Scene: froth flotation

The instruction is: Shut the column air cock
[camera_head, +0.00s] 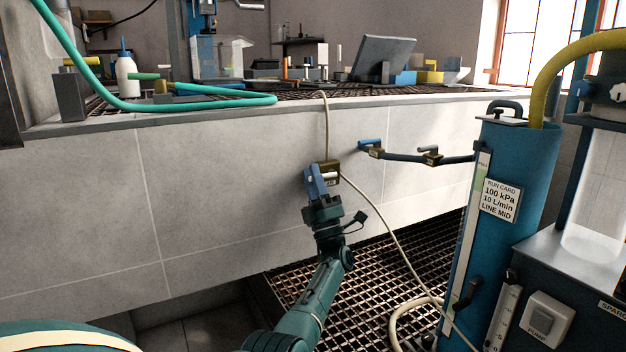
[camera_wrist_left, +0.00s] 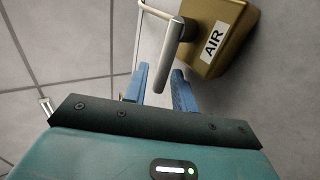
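The air cock is a brass block with a white AIR label, on the front of the pale tiled bench; its body shows in the left wrist view (camera_wrist_left: 213,42). A grey lever (camera_wrist_left: 168,58) hangs from it. My left gripper (camera_head: 315,170) is at the cock in the head view and partly covers it. In the left wrist view the blue fingers of this gripper (camera_wrist_left: 161,72) are apart. My right gripper is in neither view.
A pale hose (camera_head: 376,208) runs from the cock down toward the floor grating (camera_head: 360,270). Two other valves (camera_head: 372,150) (camera_head: 431,156) sit on a dark pipe to the right. A blue column (camera_head: 520,190) with a run card stands at right.

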